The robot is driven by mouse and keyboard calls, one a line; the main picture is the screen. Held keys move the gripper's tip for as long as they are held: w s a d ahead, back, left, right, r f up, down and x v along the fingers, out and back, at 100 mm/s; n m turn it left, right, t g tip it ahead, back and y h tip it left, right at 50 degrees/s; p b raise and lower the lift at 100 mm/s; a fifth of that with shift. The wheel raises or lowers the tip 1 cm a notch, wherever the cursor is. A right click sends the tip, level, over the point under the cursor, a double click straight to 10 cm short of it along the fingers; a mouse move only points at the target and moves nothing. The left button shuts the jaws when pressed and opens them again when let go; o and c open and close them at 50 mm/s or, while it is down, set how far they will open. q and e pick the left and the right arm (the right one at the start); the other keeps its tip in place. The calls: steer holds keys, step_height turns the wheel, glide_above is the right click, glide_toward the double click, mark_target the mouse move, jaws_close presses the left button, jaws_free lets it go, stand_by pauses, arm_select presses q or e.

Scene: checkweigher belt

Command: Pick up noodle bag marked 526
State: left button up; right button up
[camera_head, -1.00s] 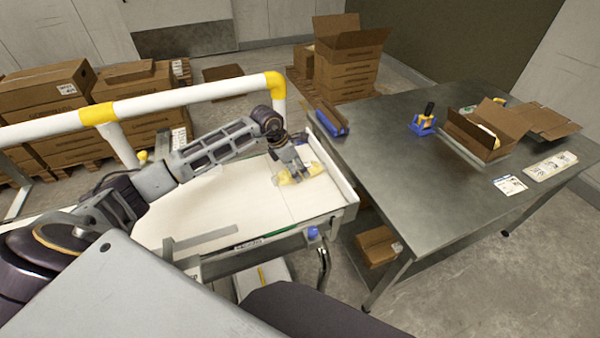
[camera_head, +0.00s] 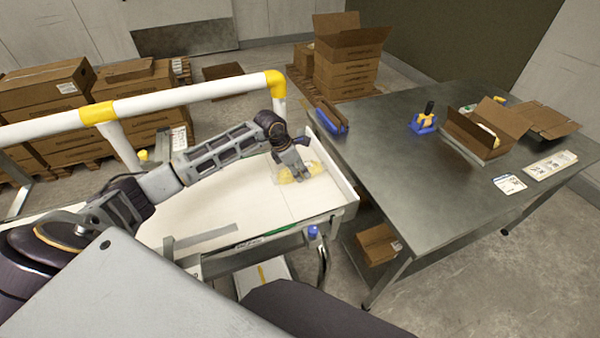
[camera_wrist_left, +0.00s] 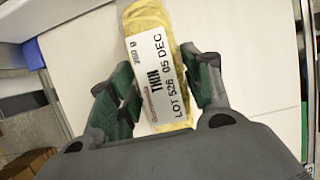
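The noodle bag marked 526 (camera_wrist_left: 158,68) is yellow with a white label reading "THIN" and "LOT 526 05 DEC". It lies on the white belt surface. In the head view the bag (camera_head: 312,168) shows only partly, near the belt's right end, with my left gripper (camera_head: 298,178) over it. In the left wrist view the two green-padded fingers of my left gripper (camera_wrist_left: 163,88) stand open, one on each side of the bag, close to its edges. I cannot tell whether either finger touches it. My right gripper is out of view.
The white belt (camera_head: 265,200) has a raised rim on its right. A white and yellow guard rail (camera_head: 190,97) runs behind my left arm. A metal table (camera_head: 400,190) stands to the right, holding an open carton (camera_head: 478,150), a blue tape dispenser (camera_head: 423,125) and label sheets (camera_head: 549,165).

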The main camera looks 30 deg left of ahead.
arm_select(q)
steer(key=c, duration=0.5)
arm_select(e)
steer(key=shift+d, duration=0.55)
arm_select(q)
steer(key=shift+r, duration=0.1)
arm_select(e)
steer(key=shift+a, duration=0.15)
arm_select(q)
steer(key=shift+r, duration=0.25)
step_height(320, 180, up, 2)
steer(key=shift+p, duration=0.7)
step_height(320, 180, up, 15)
steer(key=p, duration=0.7)
steer(key=shift+r, duration=0.2)
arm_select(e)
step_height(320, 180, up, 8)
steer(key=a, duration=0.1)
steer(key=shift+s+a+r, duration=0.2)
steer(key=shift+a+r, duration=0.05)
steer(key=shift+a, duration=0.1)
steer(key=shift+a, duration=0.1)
